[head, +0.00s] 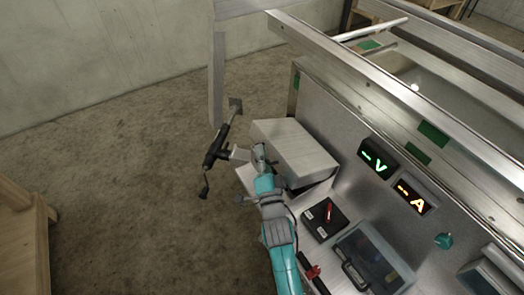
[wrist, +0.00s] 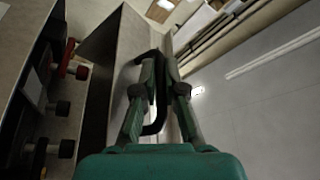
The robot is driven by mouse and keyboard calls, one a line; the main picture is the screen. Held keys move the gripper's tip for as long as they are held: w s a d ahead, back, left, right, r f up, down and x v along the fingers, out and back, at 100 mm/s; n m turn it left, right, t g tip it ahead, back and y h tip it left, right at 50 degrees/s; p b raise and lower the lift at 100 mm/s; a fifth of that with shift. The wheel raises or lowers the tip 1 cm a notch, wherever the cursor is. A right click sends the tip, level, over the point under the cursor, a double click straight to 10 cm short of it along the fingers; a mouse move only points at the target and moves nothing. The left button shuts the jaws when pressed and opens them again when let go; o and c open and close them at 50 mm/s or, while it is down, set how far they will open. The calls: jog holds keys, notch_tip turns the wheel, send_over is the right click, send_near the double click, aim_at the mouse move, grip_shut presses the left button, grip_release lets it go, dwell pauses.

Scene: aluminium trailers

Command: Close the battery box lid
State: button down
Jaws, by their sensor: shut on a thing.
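The battery box lid (head: 292,142) is a pale metal cover beside the trailer panel in the head view. It looks tilted, with a dark gap along its lower edge; its exact angle is hard to tell. My gripper (head: 258,152), on the teal arm, is at the lid's left side. In the wrist view, my gripper (wrist: 160,65) is shut on a black curved handle (wrist: 154,128) beside a grey metal face of the lid (wrist: 128,45). The arm and lid hide most of the box below.
A trailer jack with a crank (head: 216,150) stands close left of my gripper. Red and black knobs (wrist: 63,108) show at left in the wrist view.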

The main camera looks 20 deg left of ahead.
notch_tip(320, 180, down, 8)
jog(key=n+y, duration=0.1)
jog(key=n, duration=0.2)
jog(key=shift+s+a+n+y, duration=0.15)
jog(key=shift+s+n+y, duration=0.05)
jog(key=shift+n+y, duration=0.1)
jog(key=shift+f, duration=0.1)
dwell(0.5)
jog(key=c, duration=1.5)
grip_release()
jog(key=v, duration=1.2)
jog(key=shift+s, duration=0.1)
